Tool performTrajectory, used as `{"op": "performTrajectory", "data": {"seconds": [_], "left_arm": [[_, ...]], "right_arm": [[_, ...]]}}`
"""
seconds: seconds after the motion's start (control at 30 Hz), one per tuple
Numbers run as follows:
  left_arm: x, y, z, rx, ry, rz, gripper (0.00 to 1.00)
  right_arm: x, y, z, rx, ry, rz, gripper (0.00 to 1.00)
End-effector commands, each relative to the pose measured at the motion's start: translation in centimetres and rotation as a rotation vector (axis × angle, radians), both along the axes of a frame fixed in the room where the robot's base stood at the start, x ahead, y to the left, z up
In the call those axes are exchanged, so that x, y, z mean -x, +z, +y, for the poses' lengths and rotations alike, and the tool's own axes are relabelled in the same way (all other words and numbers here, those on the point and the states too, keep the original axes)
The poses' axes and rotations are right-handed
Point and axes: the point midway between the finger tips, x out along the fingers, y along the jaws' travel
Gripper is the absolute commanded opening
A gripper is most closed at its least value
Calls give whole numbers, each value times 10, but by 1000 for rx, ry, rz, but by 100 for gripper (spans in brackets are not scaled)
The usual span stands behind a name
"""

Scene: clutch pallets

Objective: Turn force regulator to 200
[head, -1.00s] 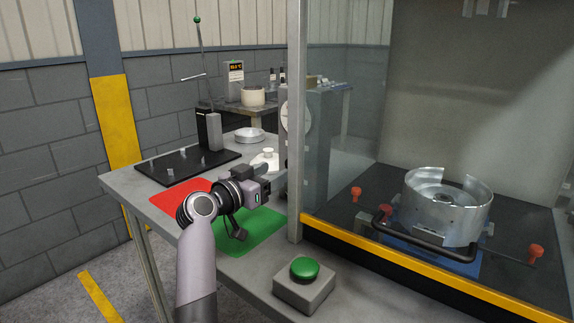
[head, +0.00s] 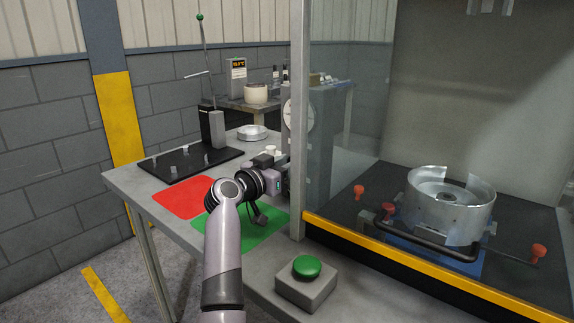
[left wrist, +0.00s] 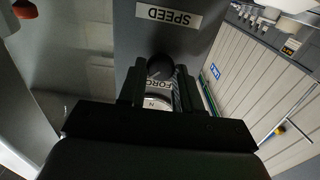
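The grey machine housing (head: 322,140) with a round dial stands behind the corner post in the head view. The regulator's set value is not readable. My right gripper is not in view.
The grey table carries a red mat (head: 184,197), a green mat (head: 262,228) and a black fixture plate (head: 180,165). A green push button (head: 306,267) sits at the front. A post (head: 299,110) and clear panel bound the press cell, which holds a metal clutch drum (head: 450,210).

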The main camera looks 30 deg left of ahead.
Motion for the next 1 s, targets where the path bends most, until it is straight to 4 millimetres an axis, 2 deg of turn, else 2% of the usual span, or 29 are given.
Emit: {"op": "performTrajectory", "data": {"seconds": [0.27, 0.47, 1.0], "left_arm": [[0, 0, 0, 17, -1, 3, 3], [0, 0, 0, 91, -1, 11, 3], [0, 0, 1, 563, -1, 51, 3]], "right_arm": [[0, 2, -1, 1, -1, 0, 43], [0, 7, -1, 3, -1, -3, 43], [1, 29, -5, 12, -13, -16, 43]]}}
